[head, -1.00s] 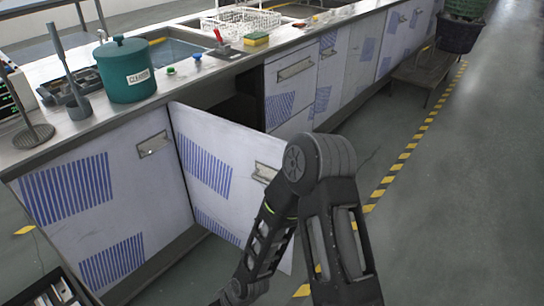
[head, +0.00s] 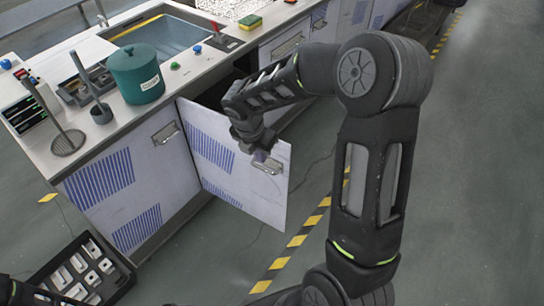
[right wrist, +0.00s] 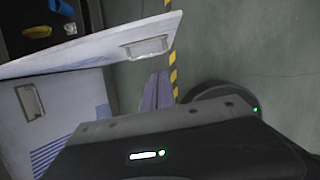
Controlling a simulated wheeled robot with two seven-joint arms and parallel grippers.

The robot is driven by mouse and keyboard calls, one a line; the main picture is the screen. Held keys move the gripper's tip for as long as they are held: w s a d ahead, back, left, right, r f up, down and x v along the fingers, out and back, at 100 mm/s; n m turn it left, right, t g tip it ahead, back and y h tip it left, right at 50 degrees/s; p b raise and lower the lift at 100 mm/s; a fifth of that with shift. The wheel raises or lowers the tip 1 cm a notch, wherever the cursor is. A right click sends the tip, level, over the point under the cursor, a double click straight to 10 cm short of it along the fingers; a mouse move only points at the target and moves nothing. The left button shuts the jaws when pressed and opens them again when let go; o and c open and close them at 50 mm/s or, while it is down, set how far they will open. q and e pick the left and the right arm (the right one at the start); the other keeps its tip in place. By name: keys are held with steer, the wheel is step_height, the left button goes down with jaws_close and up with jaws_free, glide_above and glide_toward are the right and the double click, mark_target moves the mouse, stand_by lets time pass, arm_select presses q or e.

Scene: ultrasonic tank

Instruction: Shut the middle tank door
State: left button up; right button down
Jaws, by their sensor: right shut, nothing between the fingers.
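The middle tank door (head: 215,150), a pale panel with blue stripes, stands swung open from the cabinet front. Its handle (head: 267,163) is near the free edge. In the right wrist view the door (right wrist: 75,58) crosses the upper left, with its handle (right wrist: 146,47) near the free end. My right gripper (head: 262,156) is at the door's upper free corner, close to the handle; contact cannot be told. In the right wrist view its fingers (right wrist: 157,92) are together and empty, just beyond the door edge.
A closed striped door (head: 105,190) is left of the opening. The counter holds a green pot (head: 136,74) and a sink (head: 165,36). A tray of parts (head: 82,272) is at lower left. Floor right of the door is clear, with yellow-black tape (head: 297,240).

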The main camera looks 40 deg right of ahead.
mark_target(273, 161)
steer(key=shift+f, duration=0.15)
steer(key=x, duration=1)
steer(key=shift+f, duration=0.15)
steer(key=shift+w+d+r+p, duration=0.15)
steer(key=shift+w+d+p, duration=0.2)
steer(key=shift+d, duration=0.25)
steer(key=shift+w+d+r+p, duration=0.15)
steer(key=shift+w+d+p, duration=0.15)
steer(key=shift+d, duration=0.35)
steer(key=shift+w+d+f, duration=0.1)
steer(key=shift+w+d, duration=0.1)
steer(key=shift+d, duration=0.35)
steer(key=shift+d, duration=0.1)
